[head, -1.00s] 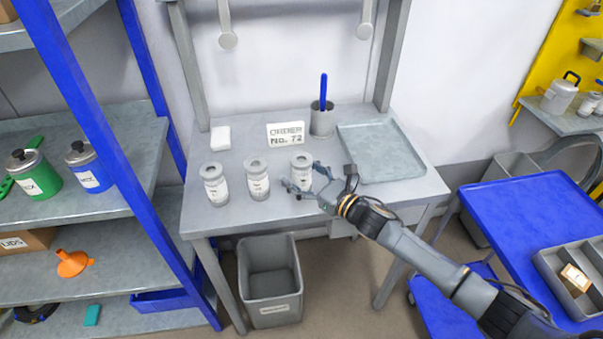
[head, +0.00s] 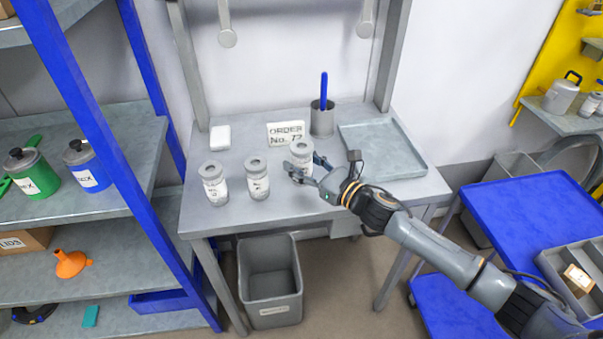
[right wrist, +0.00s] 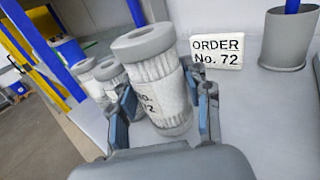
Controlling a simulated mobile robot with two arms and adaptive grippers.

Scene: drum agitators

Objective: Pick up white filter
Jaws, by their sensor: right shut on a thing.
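Three white filters with grey end caps and printed labels are at the front of the grey workbench. My right gripper (head: 306,171) is shut on the rightmost white filter (head: 301,150). In the right wrist view this filter (right wrist: 158,85) stands between the two fingers, leaning a little, and it appears slightly off the bench top. The middle filter (head: 257,179) and the left filter (head: 214,184) stand upright on the bench, apart from the gripper. My left gripper is not in view.
An order sign (head: 286,134) and a grey cup (head: 322,119) with a blue tool stand behind the held filter. A grey tray (head: 408,171) lies at right, a small white block (head: 220,137) at back left. A grey bin (head: 269,305) sits below.

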